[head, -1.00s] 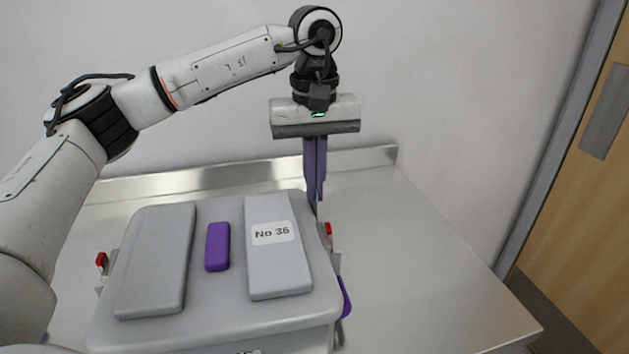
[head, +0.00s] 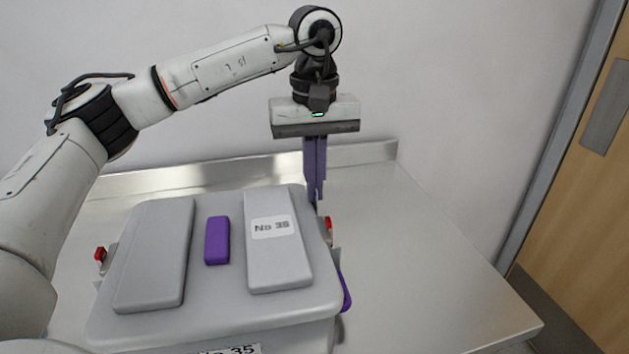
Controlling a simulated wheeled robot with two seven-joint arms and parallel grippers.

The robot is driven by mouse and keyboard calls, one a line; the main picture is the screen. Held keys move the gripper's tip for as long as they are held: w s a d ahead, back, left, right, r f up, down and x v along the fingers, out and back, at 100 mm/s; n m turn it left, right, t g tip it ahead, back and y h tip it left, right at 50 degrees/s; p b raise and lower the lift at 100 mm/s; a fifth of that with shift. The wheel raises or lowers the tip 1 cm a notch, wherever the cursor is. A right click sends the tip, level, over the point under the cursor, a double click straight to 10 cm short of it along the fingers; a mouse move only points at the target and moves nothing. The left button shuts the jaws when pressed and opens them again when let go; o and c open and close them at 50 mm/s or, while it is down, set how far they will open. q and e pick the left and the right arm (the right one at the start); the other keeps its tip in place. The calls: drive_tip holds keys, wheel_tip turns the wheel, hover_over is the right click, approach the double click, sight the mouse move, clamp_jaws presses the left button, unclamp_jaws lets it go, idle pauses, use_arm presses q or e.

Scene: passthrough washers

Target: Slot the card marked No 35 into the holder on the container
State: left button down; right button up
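The grey container (head: 328,340) stands on the metal worktop, with a lid (head: 225,300) on top. A white label (head: 272,227) on the lid is blurred and reads No 35 or No 36. A white strip marked No 35 (head: 230,350) shows on the container's front at the bottom edge of the view, partly cut off. I cannot tell whether it is the loose card or a fixed label, and no holder shows clearly. My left gripper (head: 316,197) points down at the lid's back right corner, its purple fingers together. A thin dark edge shows below the tips; I cannot tell whether it is held.
The lid has two raised grey pads and a purple block (head: 217,240). Red latches (head: 329,224) show at both sides, and a purple part (head: 345,291) juts out at right. The worktop (head: 430,270) is clear to the right. A wall stands behind; a wooden door (head: 590,220) is at right.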

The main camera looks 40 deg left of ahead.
use_arm(q)
drive_tip(key=shift+f, duration=0.15)
drive_tip(key=c, duration=1.5)
unclamp_jaws()
drive_tip(key=shift+c, duration=0.2)
drive_tip(key=shift+r+p, duration=2.1)
drive_tip(key=shift+r, duration=1.45)
